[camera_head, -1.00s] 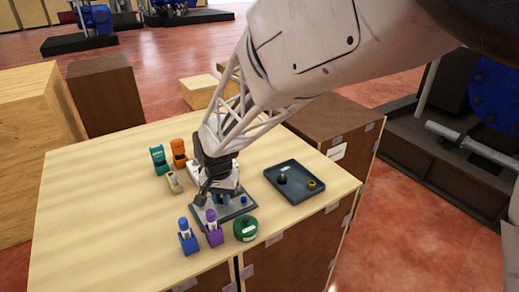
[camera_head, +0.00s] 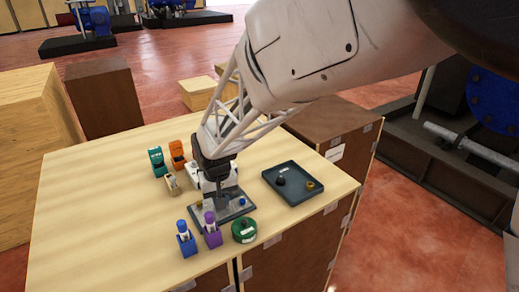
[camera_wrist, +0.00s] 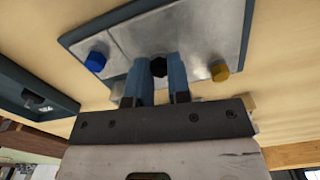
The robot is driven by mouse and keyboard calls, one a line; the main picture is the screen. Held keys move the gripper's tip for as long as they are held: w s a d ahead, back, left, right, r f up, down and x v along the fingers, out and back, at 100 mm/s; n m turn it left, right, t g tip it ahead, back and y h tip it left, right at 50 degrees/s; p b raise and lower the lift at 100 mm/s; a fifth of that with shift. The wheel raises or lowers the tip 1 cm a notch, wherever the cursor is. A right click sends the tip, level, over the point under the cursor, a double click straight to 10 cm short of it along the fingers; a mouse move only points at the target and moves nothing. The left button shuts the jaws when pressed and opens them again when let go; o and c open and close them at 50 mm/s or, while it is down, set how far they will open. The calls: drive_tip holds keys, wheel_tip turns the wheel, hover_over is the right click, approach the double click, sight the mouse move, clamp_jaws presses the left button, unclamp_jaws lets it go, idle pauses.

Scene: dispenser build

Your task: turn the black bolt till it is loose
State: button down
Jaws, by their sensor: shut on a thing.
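The black bolt (camera_wrist: 158,67) shows its dark hex head between the two blue-grey fingers of my gripper (camera_wrist: 159,75) in the wrist view. It stands in a metal plate with a dark frame (camera_wrist: 190,35). My gripper is shut on this bolt, pointing down at the plate. In the head view my gripper (camera_head: 221,198) is over the middle of the plate (camera_head: 208,218), and the black bolt is hidden there. A blue bolt (camera_wrist: 95,61) and a yellow bolt (camera_wrist: 219,71) sit in the plate on either side, apart from the fingers.
A dark tray (camera_head: 293,198) with a black knob (camera_head: 280,181) and a gold ring-like part (camera_head: 309,186) lies right of the plate. Blue (camera_head: 186,240), purple (camera_head: 212,232) and green (camera_head: 244,230) items stand close in front. Teal (camera_head: 156,162) and orange (camera_head: 177,155) ones stand behind left.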

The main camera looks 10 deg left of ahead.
drive_tip(key=shift+w+r, duration=0.1)
drive_tip(key=c, duration=1.1)
unclamp_jaws()
drive_tip(key=shift+o, duration=0.2)
drive_tip(key=shift+r, duration=3.85)
